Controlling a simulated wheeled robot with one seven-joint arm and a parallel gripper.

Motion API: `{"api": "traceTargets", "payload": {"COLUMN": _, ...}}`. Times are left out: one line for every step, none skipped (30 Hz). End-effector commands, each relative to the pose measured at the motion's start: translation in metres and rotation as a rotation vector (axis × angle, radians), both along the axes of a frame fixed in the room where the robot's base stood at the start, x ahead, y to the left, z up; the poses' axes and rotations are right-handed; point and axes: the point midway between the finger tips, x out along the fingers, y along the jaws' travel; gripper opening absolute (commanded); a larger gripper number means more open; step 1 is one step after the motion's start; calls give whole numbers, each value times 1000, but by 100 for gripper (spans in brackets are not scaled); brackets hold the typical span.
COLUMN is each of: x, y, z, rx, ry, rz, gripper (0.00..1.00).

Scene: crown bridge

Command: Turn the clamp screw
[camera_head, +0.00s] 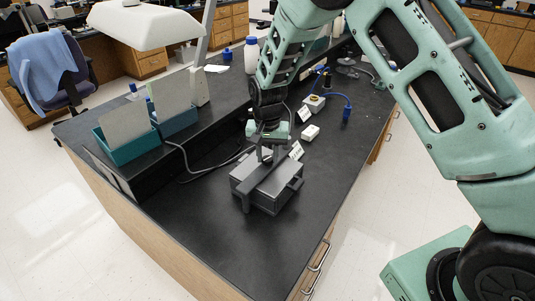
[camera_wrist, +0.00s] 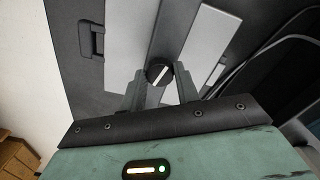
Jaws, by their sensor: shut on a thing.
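The clamp screw is a small round black knob (camera_wrist: 157,73) with a white line across its top. It sits between the two fingers of my gripper (camera_wrist: 160,76) in the wrist view, and the fingers are shut on it. In the head view my gripper (camera_head: 267,154) points down over a dark grey box-like fixture (camera_head: 275,193) with a grey bar across it. The knob is hidden there by my gripper. The fixture's light grey top plates (camera_wrist: 208,48) show on both sides of a darker bar in the wrist view.
The fixture stands on a black bench (camera_head: 225,245) with free room in front of it. Teal bins (camera_head: 130,147) stand on a raised shelf at left.

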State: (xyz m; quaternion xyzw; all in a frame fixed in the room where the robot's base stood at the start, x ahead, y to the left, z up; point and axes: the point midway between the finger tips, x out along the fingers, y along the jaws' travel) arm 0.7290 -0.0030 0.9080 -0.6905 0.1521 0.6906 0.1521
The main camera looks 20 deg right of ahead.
Motion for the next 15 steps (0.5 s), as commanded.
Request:
{"api": "traceTargets", "payload": {"x": 1, "y": 0, "z": 1, "rx": -1, "ry": -2, "rz": -20, "gripper": 8}}
{"api": "traceTargets", "payload": {"x": 1, "y": 0, "z": 1, "rx": -1, "ry": -2, "rz": -33, "gripper": 8}}
{"api": "traceTargets", "payload": {"x": 1, "y": -1, "z": 1, "rx": -1, "ry": -2, "rz": -48, "gripper": 8}}
{"api": "traceTargets", "payload": {"x": 1, "y": -1, "z": 1, "rx": -1, "ry": -2, "rz": -57, "gripper": 8}}
{"api": "traceTargets", "payload": {"x": 1, "y": 0, "z": 1, "rx": -1, "ry": -2, "rz": -65, "gripper": 8}}
{"api": "traceTargets", "payload": {"x": 1, "y": 0, "z": 1, "rx": 0, "ry": -2, "rz": -76, "gripper": 8}}
{"api": "traceTargets", "payload": {"x": 1, "y": 0, "z": 1, "rx": 0, "ry": -2, "rz": -83, "gripper": 8}}
{"api": "traceTargets", "payload": {"x": 1, "y": 0, "z": 1, "rx": 0, "ry": -2, "rz": -88, "gripper": 8}}
{"api": "traceTargets", "payload": {"x": 1, "y": 0, "z": 1, "rx": 0, "ry": -2, "rz": -93, "gripper": 8}}
{"api": "traceTargets", "payload": {"x": 1, "y": 0, "z": 1, "rx": 0, "ry": -2, "rz": -97, "gripper": 8}}
{"api": "traceTargets", "payload": {"x": 1, "y": 0, "z": 1, "rx": 0, "ry": -2, "rz": -100, "gripper": 8}}
{"api": "traceTargets", "payload": {"x": 1, "y": 0, "z": 1, "rx": 0, "ry": -2, "rz": -103, "gripper": 8}}
{"api": "traceTargets", "payload": {"x": 1, "y": 0, "z": 1, "rx": 0, "ry": -2, "rz": -105, "gripper": 8}}
{"api": "traceTargets", "payload": {"x": 1, "y": 0, "z": 1, "rx": 0, "ry": -2, "rz": -106, "gripper": 8}}
{"api": "traceTargets", "payload": {"x": 1, "y": 0, "z": 1, "rx": 0, "ry": -2, "rz": -107, "gripper": 8}}
